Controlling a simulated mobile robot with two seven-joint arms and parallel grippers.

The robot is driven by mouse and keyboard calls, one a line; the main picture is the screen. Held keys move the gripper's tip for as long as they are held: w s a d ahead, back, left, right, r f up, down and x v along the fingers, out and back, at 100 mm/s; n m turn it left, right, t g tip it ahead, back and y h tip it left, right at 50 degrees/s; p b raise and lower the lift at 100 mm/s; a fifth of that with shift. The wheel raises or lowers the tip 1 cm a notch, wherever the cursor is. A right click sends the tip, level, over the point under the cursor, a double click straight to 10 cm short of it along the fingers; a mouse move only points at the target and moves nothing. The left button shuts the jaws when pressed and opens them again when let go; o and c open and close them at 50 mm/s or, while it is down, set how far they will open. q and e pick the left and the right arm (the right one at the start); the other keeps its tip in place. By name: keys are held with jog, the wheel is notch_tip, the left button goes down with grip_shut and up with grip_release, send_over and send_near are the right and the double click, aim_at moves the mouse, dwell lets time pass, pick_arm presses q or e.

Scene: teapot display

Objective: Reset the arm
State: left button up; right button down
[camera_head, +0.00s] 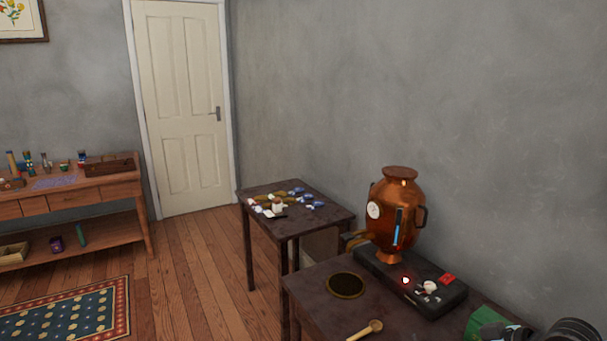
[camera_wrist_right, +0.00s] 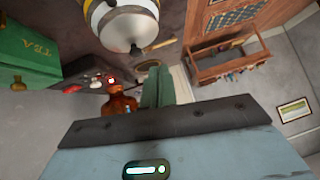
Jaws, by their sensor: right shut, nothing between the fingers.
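My right gripper (camera_wrist_right: 158,88) shows in the right wrist view, its two grey-green fingers together with nothing held between them. The blue-grey gripper body fills the bottom of that view. Dark and grey parts, probably of my right arm, show at the bottom right corner of the head view; the fingers cannot be made out there. My left gripper is not in view.
A copper samovar (camera_head: 397,215) stands on a black base (camera_head: 440,305) on the near dark table (camera_head: 312,295). A spoon (camera_head: 365,330) lies nearby. A green tea box (camera_wrist_right: 28,52) is close. A small table (camera_head: 262,192) and a wooden console table (camera_head: 95,192) stand farther back.

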jog(key=s+a+f+t+y+p, duration=0.1)
jog(key=s+a+f+p, duration=0.1)
jog(key=s+a+f, duration=1.2)
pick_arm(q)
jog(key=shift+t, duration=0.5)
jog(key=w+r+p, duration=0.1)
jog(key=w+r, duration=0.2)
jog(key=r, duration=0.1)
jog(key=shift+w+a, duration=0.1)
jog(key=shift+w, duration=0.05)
pick_arm(e)
jog(key=s+d+f+m+h, duration=0.2)
jog(key=s+f, duration=0.2)
jog(key=s, duration=0.6)
jog(key=s+d+f+m+h, duration=0.1)
jog(key=s+f+h, duration=0.2)
jog(key=s, duration=0.6)
jog(key=shift+s+d+f+m+t, duration=0.35)
jog(key=shift+f+m+t, duration=0.05)
jog(key=shift+f, duration=0.1)
